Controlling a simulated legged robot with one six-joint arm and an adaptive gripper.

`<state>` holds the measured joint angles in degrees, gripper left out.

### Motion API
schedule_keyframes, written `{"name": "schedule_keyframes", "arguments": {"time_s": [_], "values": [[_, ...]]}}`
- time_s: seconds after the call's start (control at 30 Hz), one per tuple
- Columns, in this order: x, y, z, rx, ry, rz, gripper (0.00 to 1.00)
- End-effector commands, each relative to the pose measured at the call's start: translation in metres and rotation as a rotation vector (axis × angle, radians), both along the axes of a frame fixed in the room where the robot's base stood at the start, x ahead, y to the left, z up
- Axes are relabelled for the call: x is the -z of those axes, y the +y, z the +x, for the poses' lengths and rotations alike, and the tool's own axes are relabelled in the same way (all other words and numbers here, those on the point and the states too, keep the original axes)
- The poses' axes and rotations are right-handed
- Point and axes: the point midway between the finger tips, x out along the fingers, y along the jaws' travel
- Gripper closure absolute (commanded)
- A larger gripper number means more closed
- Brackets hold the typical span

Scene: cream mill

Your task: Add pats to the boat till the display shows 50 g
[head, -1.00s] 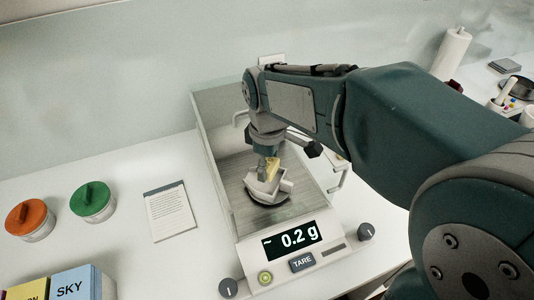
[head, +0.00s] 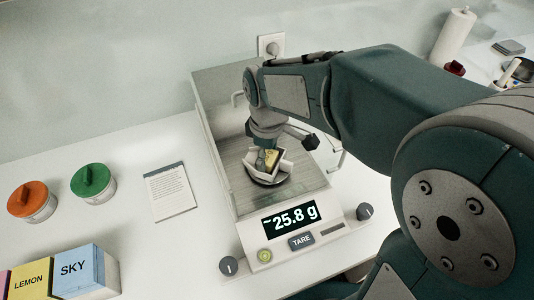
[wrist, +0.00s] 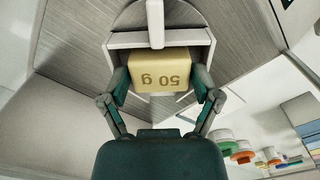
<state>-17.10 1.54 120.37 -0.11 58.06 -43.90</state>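The white boat (head: 283,166) sits on the round pan (head: 268,183) inside the balance's glass enclosure; it also shows in the wrist view (wrist: 200,38). A yellow pat (head: 271,157) marked "50 g" (wrist: 158,72) is in the boat. My gripper (wrist: 160,85) has its fingers against both sides of the pat, low at the boat. The fingertips are partly hidden by the pat and boat in the head view. The balance display (head: 290,218) reads "~25.8 g".
The enclosure walls stand close around my gripper. A TARE button (head: 301,240) and knobs are at the balance's front. To the left are a note card (head: 171,192), orange (head: 31,202) and green (head: 93,184) lidded jars, and boxes marked LEMON (head: 28,281) and SKY (head: 73,269).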

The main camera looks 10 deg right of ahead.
Motion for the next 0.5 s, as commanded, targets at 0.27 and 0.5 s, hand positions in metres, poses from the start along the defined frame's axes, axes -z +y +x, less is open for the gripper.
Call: {"name": "schedule_keyframes", "arguments": {"time_s": [0.27, 0.5], "values": [[-0.0003, 0.0, 0.0001, 0.0, 0.0, 0.0, 0.0], [-0.0003, 0.0, 0.0001, 0.0, 0.0, 0.0, 0.0]]}}
